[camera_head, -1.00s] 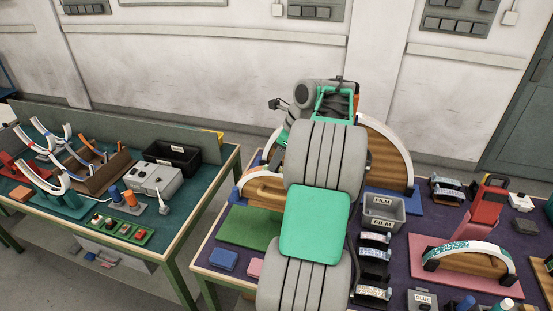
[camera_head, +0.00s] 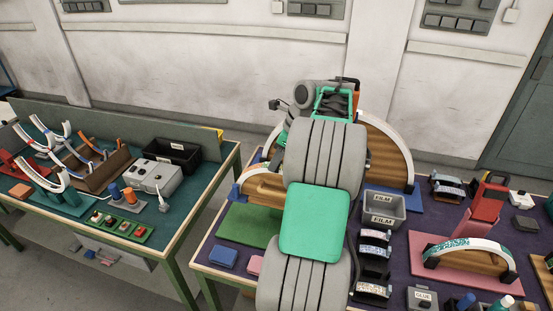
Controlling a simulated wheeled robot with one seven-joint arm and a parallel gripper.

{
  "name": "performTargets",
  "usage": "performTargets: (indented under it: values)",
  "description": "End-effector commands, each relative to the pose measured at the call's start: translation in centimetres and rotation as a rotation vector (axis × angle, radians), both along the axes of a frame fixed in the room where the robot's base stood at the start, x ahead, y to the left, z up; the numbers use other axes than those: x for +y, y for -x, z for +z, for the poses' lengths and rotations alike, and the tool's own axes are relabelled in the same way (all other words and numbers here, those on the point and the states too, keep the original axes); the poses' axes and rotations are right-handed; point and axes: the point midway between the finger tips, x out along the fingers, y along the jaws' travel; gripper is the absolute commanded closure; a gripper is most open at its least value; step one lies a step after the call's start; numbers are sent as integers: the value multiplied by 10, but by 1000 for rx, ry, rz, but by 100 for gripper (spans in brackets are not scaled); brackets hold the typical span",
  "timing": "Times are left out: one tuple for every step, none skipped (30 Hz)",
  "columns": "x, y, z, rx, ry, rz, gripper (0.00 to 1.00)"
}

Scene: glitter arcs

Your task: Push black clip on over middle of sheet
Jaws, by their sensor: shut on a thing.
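My gripper (camera_head: 336,102) is at the top of my raised arm, seen from behind, with a green frame around dark parts. It is shut on what looks like the black clip (camera_head: 350,81), of which a dark edge shows at the upper right. My wrist hides the fingertips and most of the clip. Behind it stands a tall wooden arch (camera_head: 383,158) with a white sheet (camera_head: 402,148) curved over its top.
A lower wooden arch (camera_head: 262,190) with a blue clip (camera_head: 236,193) stands at left. A second table (camera_head: 205,185) stands left, across a gap.

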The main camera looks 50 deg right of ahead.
Motion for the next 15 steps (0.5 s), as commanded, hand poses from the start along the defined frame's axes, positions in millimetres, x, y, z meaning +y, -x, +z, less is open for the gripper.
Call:
performTargets:
  values:
    - [0, 0, -1, 0, 0, 0, 100]
    - [0, 0, -1, 0, 0, 0, 100]
    - [0, 0, -2, 0, 0, 0, 100]
    - [0, 0, -2, 0, 0, 0, 100]
    - [0, 0, -3, 0, 0, 0, 100]
    - [0, 0, -2, 0, 0, 0, 100]
    - [0, 0, -2, 0, -1, 0, 100]
    - [0, 0, -2, 1, 0, 0, 100]
    - [0, 0, -3, 1, 0, 0, 100]
    - [0, 0, -3, 1, -1, -1, 100]
    - [0, 0, -3, 1, -1, -1, 100]
    - [0, 0, -3, 2, -2, 0, 100]
    - [0, 0, -3, 2, -2, 0, 100]
    - [0, 0, -3, 2, -2, 0, 100]
    - [0, 0, -3, 2, -2, 0, 60]
